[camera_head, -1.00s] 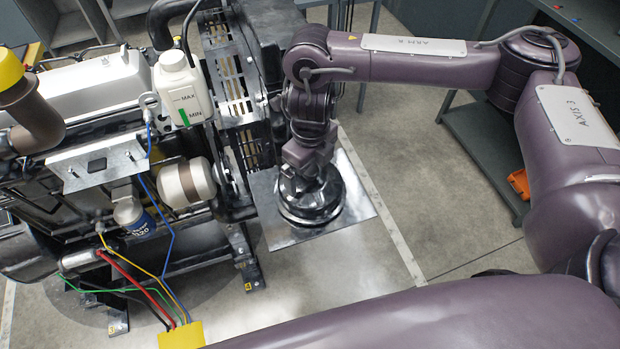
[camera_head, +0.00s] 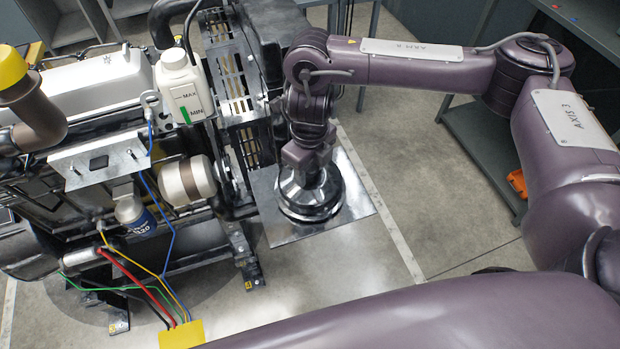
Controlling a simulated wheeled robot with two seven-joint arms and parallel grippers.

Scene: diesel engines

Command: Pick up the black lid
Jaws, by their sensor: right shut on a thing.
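The black lid (camera_head: 312,201) is round with a glossy stepped rim. It is at the lower end of my right arm, above or on a shiny metal plate (camera_head: 352,214) beside the engine; I cannot tell whether it touches the plate. My right gripper (camera_head: 306,172) points down and is shut on the lid's top. Its fingertips are mostly hidden by the wrist and the lid. My left gripper is not in view.
The diesel engine (camera_head: 90,85) fills the left side, with a white reservoir (camera_head: 183,90) and a black slatted guard (camera_head: 240,110) close to my right wrist. A grey bench (camera_head: 480,150) stands at the right. The floor right of the plate is clear.

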